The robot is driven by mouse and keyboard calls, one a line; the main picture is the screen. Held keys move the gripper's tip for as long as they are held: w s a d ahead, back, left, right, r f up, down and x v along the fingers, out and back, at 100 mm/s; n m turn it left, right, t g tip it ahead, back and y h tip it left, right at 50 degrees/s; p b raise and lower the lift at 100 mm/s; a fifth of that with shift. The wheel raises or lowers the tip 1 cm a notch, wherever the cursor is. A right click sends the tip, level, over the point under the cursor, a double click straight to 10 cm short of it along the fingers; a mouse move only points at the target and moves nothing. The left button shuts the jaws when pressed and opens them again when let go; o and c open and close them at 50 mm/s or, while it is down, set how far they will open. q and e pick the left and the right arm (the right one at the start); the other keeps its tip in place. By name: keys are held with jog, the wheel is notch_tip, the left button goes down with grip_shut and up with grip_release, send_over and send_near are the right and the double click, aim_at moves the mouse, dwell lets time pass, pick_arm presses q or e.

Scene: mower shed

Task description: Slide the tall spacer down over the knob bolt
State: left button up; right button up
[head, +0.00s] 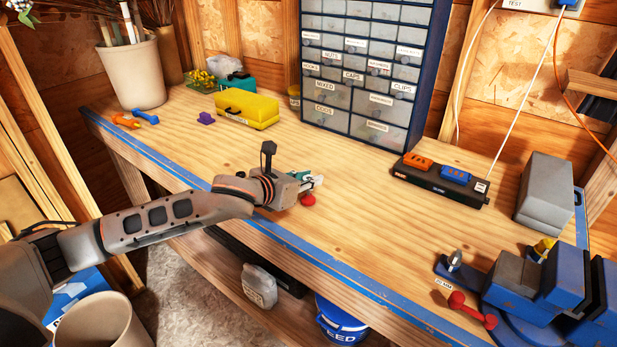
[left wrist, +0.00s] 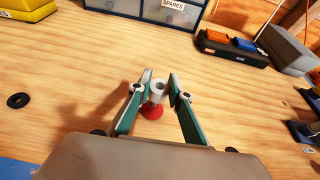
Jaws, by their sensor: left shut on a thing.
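My left gripper (head: 314,183) is over the front middle of the bench, shut on the tall spacer. In the left wrist view the spacer (left wrist: 157,87) is a pale grey tube with a hole in its top, between the green fingertips (left wrist: 161,90). The red knob (head: 308,199) of the knob bolt sits on the bench just below the fingertips. It also shows in the left wrist view (left wrist: 152,111), under the spacer. The bolt's shank is hidden, so I cannot tell whether the spacer is around it. My right gripper is out of view.
A black washer (left wrist: 18,100) lies on bare wood to the left. A drawer cabinet (head: 368,65) stands at the back. A black tray (head: 440,181) with orange and blue pieces, a grey block (head: 546,193) and a blue vise (head: 563,285) are at the right. The bench around the knob is clear.

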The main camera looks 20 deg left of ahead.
aim_at(308, 190)
pick_arm(q)
jog(key=shift+f+b, duration=0.65)
jog(key=shift+f, duration=1.2)
jog(key=o, duration=0.8)
jog(key=shift+s+r, duration=0.1)
jog(key=v, duration=1.1)
jog(key=shift+s+a+r, duration=0.1)
jog(key=shift+s+a, duration=0.1)
jog(key=shift+s, duration=0.15)
